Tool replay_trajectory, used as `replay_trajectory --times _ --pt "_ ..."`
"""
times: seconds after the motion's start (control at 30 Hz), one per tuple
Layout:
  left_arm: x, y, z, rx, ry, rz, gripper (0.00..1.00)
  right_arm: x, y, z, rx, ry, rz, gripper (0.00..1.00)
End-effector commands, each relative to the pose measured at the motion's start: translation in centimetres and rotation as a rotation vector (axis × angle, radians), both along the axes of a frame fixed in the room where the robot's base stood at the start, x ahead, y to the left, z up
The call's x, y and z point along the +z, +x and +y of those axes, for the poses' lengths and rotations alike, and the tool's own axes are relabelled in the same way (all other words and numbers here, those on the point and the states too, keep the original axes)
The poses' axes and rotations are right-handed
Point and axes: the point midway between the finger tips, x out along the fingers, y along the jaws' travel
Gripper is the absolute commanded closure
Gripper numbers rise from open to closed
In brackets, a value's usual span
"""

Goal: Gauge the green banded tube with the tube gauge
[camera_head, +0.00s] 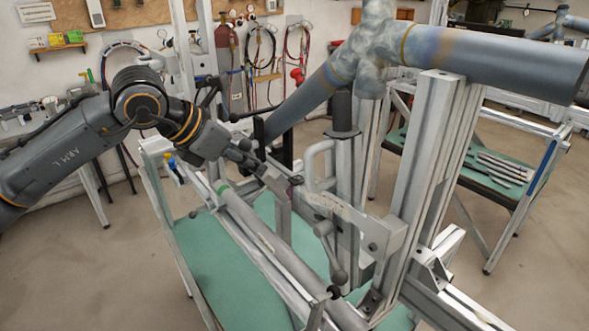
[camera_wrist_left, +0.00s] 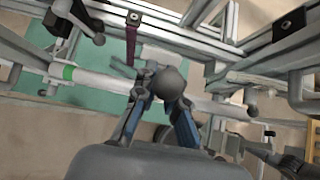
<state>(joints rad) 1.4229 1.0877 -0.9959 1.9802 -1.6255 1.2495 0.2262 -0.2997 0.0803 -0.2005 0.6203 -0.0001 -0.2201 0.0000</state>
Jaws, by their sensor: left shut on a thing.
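The green banded tube (camera_head: 263,236) lies slanted along the jig frame, its green band near the upper left end. It also shows in the left wrist view (camera_wrist_left: 98,82), with the band at the left. My left gripper (camera_head: 287,188) is above the tube, near its middle. In the left wrist view its fingers (camera_wrist_left: 163,100) are closed around a dark grey ball knob (camera_wrist_left: 169,83), which I take as the grip of the tube gauge. My right gripper is not in view.
A toggle clamp with a pale handle (camera_head: 320,163) and a ball-ended lever (camera_head: 335,262) stand close right of the gripper. An upright post (camera_head: 427,170) carries a large welded pipe (camera_head: 490,68). A side table (camera_head: 480,190) with several grey rods stands behind at right.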

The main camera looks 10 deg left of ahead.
Motion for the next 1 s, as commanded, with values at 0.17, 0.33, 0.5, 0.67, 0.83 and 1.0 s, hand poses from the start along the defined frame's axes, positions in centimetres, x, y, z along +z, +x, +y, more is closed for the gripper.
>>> replay_trajectory --times 0.17,0.33,0.5,0.67,0.83,1.0 --pt "-0.5 -0.4 0.4 0.001 0.003 0.005 1.00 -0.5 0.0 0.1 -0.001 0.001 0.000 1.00" --pt "-0.4 -0.4 0.3 0.001 0.003 0.005 1.00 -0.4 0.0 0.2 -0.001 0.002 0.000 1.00" --pt "-0.8 -0.6 0.5 0.001 0.003 0.005 1.00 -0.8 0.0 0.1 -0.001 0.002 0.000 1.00" --pt "-1.6 -1.2 0.9 0.000 0.004 0.006 1.00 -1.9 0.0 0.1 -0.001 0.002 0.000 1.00" --pt "-2.0 -1.7 1.4 0.001 0.005 0.008 1.00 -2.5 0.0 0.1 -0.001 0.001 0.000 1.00" --pt "-1.9 -1.7 1.3 0.000 0.004 0.007 1.00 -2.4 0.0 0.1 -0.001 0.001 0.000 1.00"
